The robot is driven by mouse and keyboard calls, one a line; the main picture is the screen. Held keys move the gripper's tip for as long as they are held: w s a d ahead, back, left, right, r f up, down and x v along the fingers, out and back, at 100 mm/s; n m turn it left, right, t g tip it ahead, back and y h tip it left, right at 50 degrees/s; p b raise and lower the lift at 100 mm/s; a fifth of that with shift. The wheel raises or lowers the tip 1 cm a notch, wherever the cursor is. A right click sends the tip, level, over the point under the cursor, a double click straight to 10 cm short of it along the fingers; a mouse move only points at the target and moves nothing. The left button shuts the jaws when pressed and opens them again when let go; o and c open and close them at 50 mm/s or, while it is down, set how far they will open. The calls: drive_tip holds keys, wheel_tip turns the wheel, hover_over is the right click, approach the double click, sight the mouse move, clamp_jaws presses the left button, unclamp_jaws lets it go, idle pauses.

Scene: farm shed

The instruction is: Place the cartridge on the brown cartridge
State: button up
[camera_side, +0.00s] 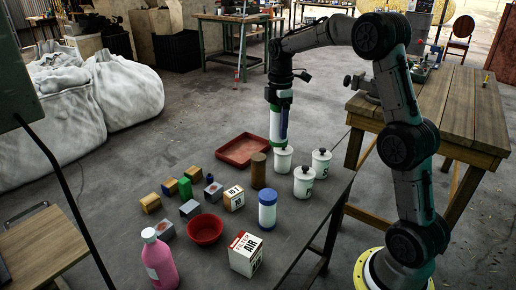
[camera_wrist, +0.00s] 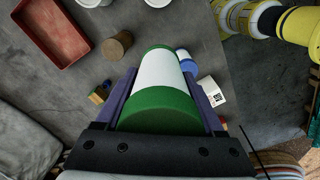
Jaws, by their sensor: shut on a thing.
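My gripper (camera_side: 279,122) is shut on a white cartridge with green ends (camera_side: 275,127). In the wrist view the held cartridge (camera_wrist: 160,72) lies lengthwise between the purple fingers (camera_wrist: 160,88). In the side view it hangs upright, above and a little right of the brown cartridge (camera_side: 258,172). The brown cartridge stands upright on the dark table, and its top looks bare. It also shows in the wrist view (camera_wrist: 116,44), left of the held cartridge and apart from it. A white cartridge with blue ends (camera_side: 267,212) stands nearer the side camera; the held cartridge partly hides it in the wrist view.
White lidded canisters (camera_side: 304,182) stand right of the brown cartridge. A red tray (camera_side: 262,149) lies behind it. A filter box (camera_side: 234,198), a red bowl (camera_side: 205,238), several small blocks (camera_side: 150,204), a larger box (camera_side: 246,262) and a pink bottle (camera_side: 159,265) share the table.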

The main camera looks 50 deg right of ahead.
drive_tip(key=w+d+f, duration=0.1)
drive_tip(key=w+f, duration=0.2)
drive_tip(key=w+d+f, duration=0.2)
drive_tip(key=w+f, duration=0.1)
drive_tip(key=w, duration=0.1)
drive_tip(key=w+d+f, duration=0.1)
drive_tip(key=w+f, duration=0.1)
drive_tip(key=w, duration=0.2)
drive_tip(key=shift+d+f, duration=0.15)
drive_tip(key=shift+f, duration=1.8)
drive_tip(key=shift+f, duration=0.1)
drive_tip(key=o, duration=1.5)
drive_tip(key=shift+f, duration=0.1)
